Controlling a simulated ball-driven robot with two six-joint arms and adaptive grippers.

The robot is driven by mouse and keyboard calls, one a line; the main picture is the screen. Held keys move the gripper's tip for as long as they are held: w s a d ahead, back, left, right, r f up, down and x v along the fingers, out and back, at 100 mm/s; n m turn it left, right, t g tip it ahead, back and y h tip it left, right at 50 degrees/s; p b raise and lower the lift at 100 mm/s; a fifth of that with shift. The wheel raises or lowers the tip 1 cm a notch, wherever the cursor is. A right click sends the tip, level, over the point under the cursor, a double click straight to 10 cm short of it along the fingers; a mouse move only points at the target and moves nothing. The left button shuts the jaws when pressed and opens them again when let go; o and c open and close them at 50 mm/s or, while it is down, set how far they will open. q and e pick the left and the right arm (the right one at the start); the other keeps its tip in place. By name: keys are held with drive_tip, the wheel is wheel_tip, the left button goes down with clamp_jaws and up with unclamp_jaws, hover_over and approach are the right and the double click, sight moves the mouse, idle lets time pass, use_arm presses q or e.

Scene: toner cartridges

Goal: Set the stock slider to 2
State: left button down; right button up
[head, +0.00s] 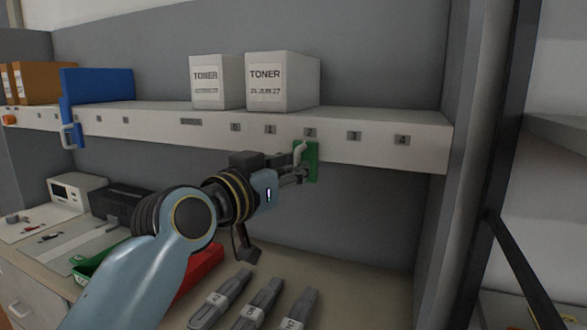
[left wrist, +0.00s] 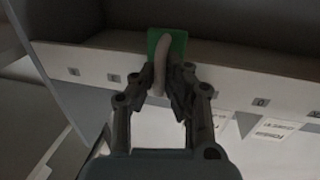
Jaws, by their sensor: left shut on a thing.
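The stock slider is a green plate (head: 313,162) with a pale curved handle (head: 299,152) on the front edge of the shelf (head: 375,125). It sits just below the label that reads 2 (head: 310,132), between labels 1 (head: 270,129) and 3 (head: 354,136). My left gripper (head: 298,172) is at the slider, shut on its handle. The left wrist view shows the fingers (left wrist: 168,85) on both sides of the pale handle, with the green plate (left wrist: 178,42) behind. My right gripper is not in view.
Two white toner boxes (head: 216,82) (head: 283,82) stand on the shelf above. A blue holder (head: 97,84) and brown boxes (head: 45,82) are at the left. Several grey cartridges (head: 262,300), a red tray (head: 205,270) and a green tray (head: 97,260) lie on the counter below.

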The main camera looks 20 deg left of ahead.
use_arm(q)
drive_tip(key=c, duration=1.5)
unclamp_jaws()
drive_tip(key=shift+d, duration=0.35)
drive_tip(key=shift+o, duration=0.6)
drive_tip(key=shift+a, duration=0.2)
drive_tip(key=shift+s+d, duration=0.1)
drive_tip(key=shift+d, duration=0.1)
drive_tip(key=v, duration=1.2)
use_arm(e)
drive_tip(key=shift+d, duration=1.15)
use_arm(q)
drive_tip(key=shift+a, duration=0.15)
